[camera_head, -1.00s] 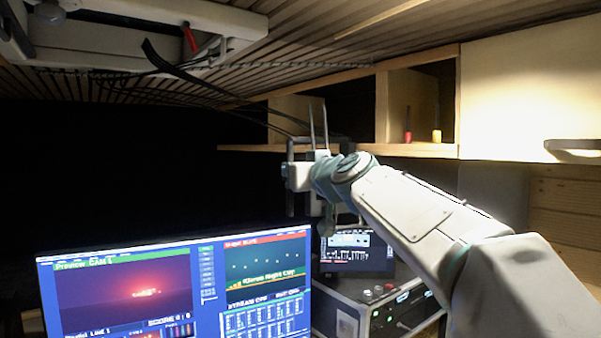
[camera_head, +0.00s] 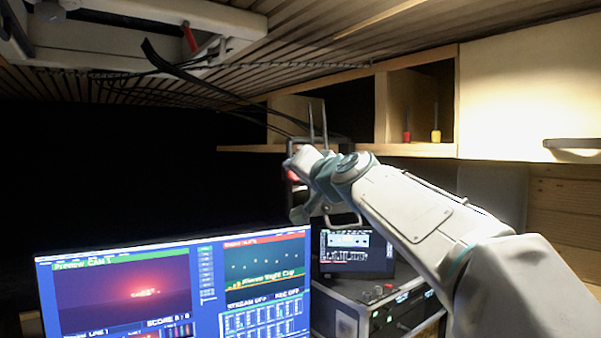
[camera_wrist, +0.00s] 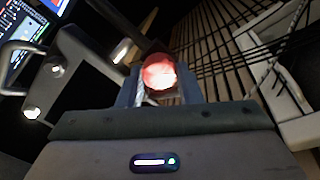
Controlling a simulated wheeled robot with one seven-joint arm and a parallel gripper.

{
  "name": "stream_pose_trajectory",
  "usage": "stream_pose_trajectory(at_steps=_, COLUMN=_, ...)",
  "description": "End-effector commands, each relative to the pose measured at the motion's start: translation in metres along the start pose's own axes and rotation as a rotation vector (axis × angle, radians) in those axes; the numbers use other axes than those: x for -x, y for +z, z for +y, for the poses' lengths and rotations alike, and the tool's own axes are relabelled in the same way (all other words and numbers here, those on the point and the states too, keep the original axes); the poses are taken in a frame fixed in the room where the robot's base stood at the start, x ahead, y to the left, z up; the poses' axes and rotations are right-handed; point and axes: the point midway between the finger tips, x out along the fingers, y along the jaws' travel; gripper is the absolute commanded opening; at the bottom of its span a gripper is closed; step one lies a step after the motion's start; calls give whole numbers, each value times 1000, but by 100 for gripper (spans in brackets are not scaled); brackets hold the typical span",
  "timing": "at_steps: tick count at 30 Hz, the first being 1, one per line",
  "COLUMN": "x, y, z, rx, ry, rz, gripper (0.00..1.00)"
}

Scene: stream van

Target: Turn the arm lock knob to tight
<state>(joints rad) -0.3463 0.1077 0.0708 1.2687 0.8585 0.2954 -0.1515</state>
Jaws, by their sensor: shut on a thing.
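The arm lock knob (camera_wrist: 158,70) is a red, brightly lit round knob in the upper middle of the wrist view. My gripper (camera_wrist: 160,84) is shut on it, with one dark finger on each side. In the head view my gripper (camera_head: 297,165) is at the end of my arm, above the monitor's right side, in front of a dark frame. My wrist is tilted there and covers most of the knob. No tight or loose marking on the knob can be read.
A large monitor (camera_head: 170,295) fills the lower left. A dark equipment case (camera_head: 400,310) with a small screen (camera_head: 345,248) stands below my wrist. Wooden shelves (camera_head: 420,150) are behind. A metal handle (camera_wrist: 25,48) and dark plate lie left of the knob in the wrist view.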

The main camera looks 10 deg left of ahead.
Motion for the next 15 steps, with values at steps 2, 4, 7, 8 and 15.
stream_pose_trajectory(at_steps=2, x=0, y=0, z=0, rx=-72, ry=1, rz=0, gripper=9)
stream_pose_trajectory(at_steps=4, x=0, y=0, z=0, rx=-138, ry=0, rz=-1, gripper=9)
stream_pose_trajectory(at_steps=7, x=0, y=0, z=1, rx=-233, ry=0, rz=-1, gripper=9)
stream_pose_trajectory(at_steps=8, x=0, y=0, z=1, rx=-262, ry=1, rz=-1, gripper=9)
stream_pose_trajectory(at_steps=15, x=0, y=0, z=1, rx=-487, ry=0, rz=0, gripper=9)
